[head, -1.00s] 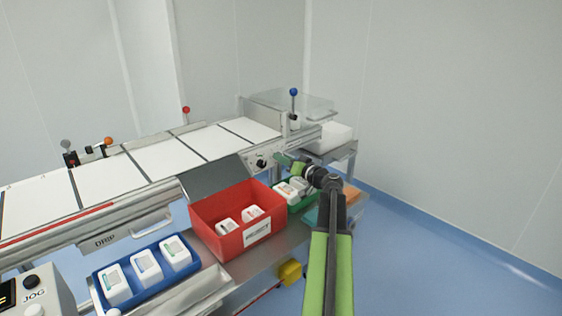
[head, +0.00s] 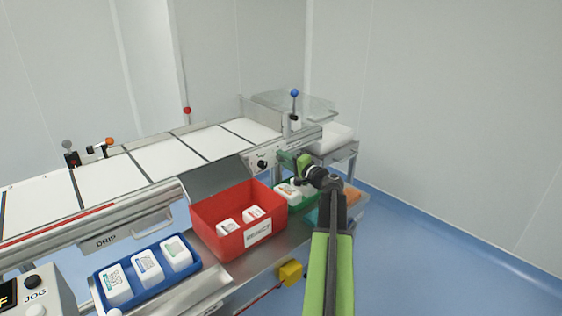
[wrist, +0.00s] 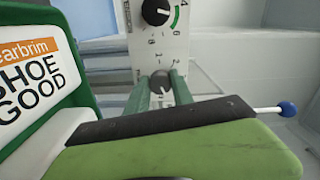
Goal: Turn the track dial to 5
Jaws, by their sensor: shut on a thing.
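A pale control panel (wrist: 150,45) fills the upper middle of the wrist view. It has a dark knob (wrist: 156,11) beside a green arc at the top and a second knob (wrist: 160,80) below, with a printed number scale around it. My gripper (wrist: 162,92) has its two green fingers on either side of the lower knob, shut on it. The knob's pointer reading is too small to tell. In the head view the panel (head: 254,158) shows one dark knob (head: 262,165); my gripper (head: 290,159) covers the panel's right part.
A green bin (head: 296,207) with white packs sits just below my gripper; one pack (wrist: 40,75) is close at left in the wrist view. A red reject bin (head: 215,246) and a blue tray (head: 165,288) stand left. A blue-knobbed lever (head: 294,93) rises behind.

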